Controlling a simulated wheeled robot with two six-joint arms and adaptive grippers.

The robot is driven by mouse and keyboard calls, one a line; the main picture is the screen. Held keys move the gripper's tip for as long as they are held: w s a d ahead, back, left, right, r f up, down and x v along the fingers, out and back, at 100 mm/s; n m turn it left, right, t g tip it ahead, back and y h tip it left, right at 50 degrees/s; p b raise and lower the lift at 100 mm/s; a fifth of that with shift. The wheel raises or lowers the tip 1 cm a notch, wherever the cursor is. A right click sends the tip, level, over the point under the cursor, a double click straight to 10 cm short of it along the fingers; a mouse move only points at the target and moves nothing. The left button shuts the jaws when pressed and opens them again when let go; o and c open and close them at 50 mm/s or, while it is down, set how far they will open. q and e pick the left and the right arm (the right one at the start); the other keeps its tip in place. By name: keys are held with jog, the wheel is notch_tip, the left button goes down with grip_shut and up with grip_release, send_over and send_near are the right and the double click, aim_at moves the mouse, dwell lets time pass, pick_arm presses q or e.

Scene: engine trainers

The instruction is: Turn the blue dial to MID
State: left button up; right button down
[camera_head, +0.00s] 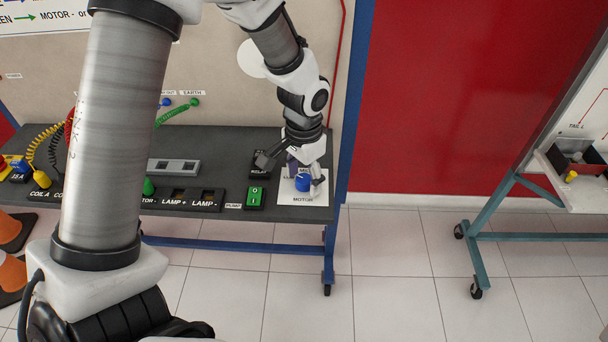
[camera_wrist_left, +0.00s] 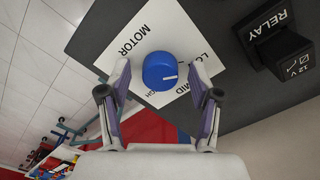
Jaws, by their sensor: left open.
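The blue dial (camera_head: 302,182) sits on a white plate (camera_head: 298,199) marked MOTOR at the right end of the dark bench. In the left wrist view the dial (camera_wrist_left: 159,69) is near the upper middle. Its white pointer line faces right in that picture, toward the side with the partly hidden LO and MID lettering. My left gripper (camera_head: 292,174) is open over the plate. In the left wrist view its fingers (camera_wrist_left: 160,92) stand apart on either side of the dial, with gaps on both sides. My right gripper is not in view.
A black RELAY block (camera_head: 260,163) stands just left of the plate, with a green switch (camera_head: 255,195) in front of it. LAMP sockets (camera_head: 193,199) and coiled leads lie farther left. A trolley (camera_head: 490,215) stands at the right, beyond open floor.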

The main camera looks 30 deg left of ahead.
pick_arm(q)
jog(key=shift+s+r, duration=0.1)
jog(key=shift+s, duration=0.1)
jog(key=c, duration=0.3)
jog(key=shift+w, duration=0.15)
jog(key=c, duration=0.8)
jog(key=shift+c, duration=0.2)
jog(key=m+p, duration=0.2)
jog(key=shift+r+p, duration=0.15)
jog(key=shift+p, duration=0.15)
jog(key=m+p, duration=0.6)
jog(key=shift+p, duration=0.35)
jog(key=m+p, duration=0.2)
jog(key=shift+a+m, duration=0.1)
jog(key=shift+m, duration=0.3)
jog(key=shift+f+m+p, duration=0.25)
jog(key=shift+m+p, duration=0.35)
jog(key=shift+p, duration=0.1)
